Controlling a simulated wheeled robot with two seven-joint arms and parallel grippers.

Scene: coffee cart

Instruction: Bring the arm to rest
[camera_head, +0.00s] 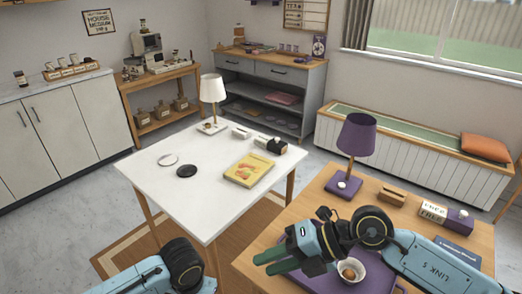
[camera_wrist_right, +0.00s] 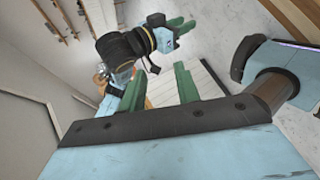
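My right arm reaches in from the right in the head view, over the wooden table. Its gripper (camera_head: 272,262) has green fingers pointing left, above the purple tray (camera_head: 318,283). In the right wrist view the fingers of this gripper (camera_wrist_right: 160,90) stand apart with nothing between them, so it is open and empty. My left arm (camera_head: 172,272) shows only in part at the bottom of the head view, with its gripper out of that frame. A gripper that seems to be my left one (camera_wrist_right: 182,27) shows small in the right wrist view; its opening is unclear.
A white bowl (camera_head: 351,274) with a brown item sits on the tray under the right arm. A purple lamp (camera_head: 357,136), a wooden block (camera_head: 391,196) and a purple box (camera_head: 460,219) stand behind. The white table (camera_head: 205,215) holds a yellow book (camera_head: 249,170).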

